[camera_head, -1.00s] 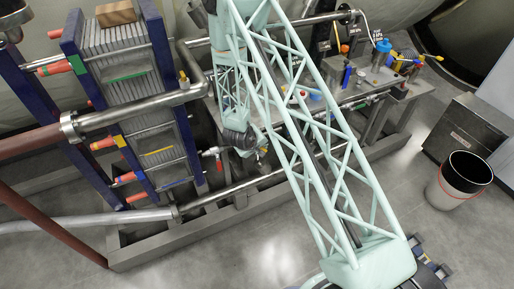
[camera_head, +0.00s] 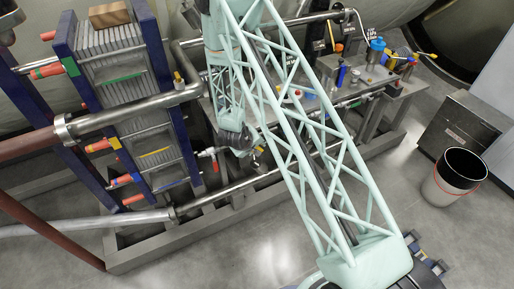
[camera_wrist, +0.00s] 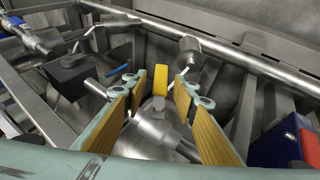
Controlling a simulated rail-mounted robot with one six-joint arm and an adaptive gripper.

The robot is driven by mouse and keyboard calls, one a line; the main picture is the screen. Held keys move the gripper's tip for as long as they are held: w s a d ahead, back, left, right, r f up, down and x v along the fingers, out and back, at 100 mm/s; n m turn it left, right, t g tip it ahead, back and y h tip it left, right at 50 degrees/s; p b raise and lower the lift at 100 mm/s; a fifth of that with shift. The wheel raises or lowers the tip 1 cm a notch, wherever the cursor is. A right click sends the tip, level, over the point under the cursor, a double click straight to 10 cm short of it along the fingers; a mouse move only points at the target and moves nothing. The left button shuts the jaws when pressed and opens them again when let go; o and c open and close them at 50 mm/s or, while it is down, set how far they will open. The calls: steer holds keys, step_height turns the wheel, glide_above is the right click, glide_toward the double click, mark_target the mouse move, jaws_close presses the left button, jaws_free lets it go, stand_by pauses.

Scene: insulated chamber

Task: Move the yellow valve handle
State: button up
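The yellow valve handle (camera_wrist: 160,80) shows in the wrist view as a short, upright yellow bar above a round metal pipe fitting (camera_wrist: 155,128). My gripper (camera_wrist: 154,88) is open, with one yellow-padded finger to the left of the handle and one to the right. A visible gap separates the handle from each finger in the picture; I cannot tell how far beyond the fingertips it is. In the head view my gripper (camera_head: 258,157) is small, low beside the pipework, and the handle cannot be made out clearly there.
Metal pipes and frame bars surround my gripper closely. A dark block (camera_wrist: 82,75) is to the left in the wrist view, and a blue-and-red part (camera_wrist: 285,143) to the right. In the head view a plate stack (camera_head: 135,100) stands left, a bin (camera_head: 455,178) right. Front floor is clear.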

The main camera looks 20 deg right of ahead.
steer(key=v, duration=1.1)
steer(key=shift+r, duration=0.35)
steer(key=shift+s+a, duration=0.15)
